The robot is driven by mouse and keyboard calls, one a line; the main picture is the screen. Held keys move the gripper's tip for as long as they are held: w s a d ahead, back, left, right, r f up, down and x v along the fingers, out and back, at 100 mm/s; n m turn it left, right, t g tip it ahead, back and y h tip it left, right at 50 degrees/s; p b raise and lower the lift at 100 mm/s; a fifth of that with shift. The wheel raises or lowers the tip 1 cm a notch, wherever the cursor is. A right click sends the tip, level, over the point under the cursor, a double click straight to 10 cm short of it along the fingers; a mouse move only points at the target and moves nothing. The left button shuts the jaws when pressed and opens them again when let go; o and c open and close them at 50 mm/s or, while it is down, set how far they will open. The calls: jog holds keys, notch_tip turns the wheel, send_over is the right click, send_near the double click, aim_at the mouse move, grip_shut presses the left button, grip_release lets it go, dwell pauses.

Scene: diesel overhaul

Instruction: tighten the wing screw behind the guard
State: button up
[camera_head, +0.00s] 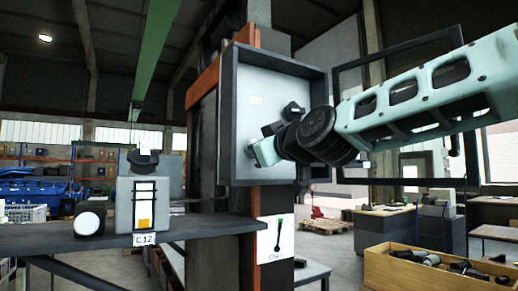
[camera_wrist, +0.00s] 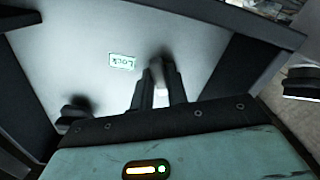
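A grey open-fronted box (camera_head: 321,78) is fixed to the column, with a small label on its pale back panel. In the wrist view the label reads "Lock" (camera_wrist: 122,61), upside down. My gripper (camera_head: 262,145) reaches into the box, below and right of the label. In the wrist view, its two fingers (camera_wrist: 159,85) point at the back panel with a narrow gap between them. A pale, blurred shape shows in the gap; I cannot tell whether it is held. A dark knob-like part (camera_head: 292,109) sits on the panel beside the fingers. I cannot make out the wing screw for certain.
A dark open frame (camera_head: 398,181) stands out from the box's right side, near my arm. A shelf (camera_head: 205,227) at left holds a grey block-shaped unit (camera_head: 127,205) and a round white-faced part (camera_head: 88,221). A wooden bin of parts (camera_head: 395,275) stands lower right.

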grip_shut()
jog(key=m+b, duration=0.1)
jog(key=m, duration=0.2)
jog(key=shift+f, duration=0.1)
jog(key=shift+m, duration=1)
jog(key=shift+b, duration=0.3)
jog(key=m, duration=0.2)
jog(key=shift+m+b, duration=0.3)
jog(key=shift+b, duration=0.05)
jog(key=shift+m, duration=1.2)
jog(key=shift+m+b, duration=0.3)
jog(key=shift+m, duration=0.6)
jog(key=m, duration=0.3)
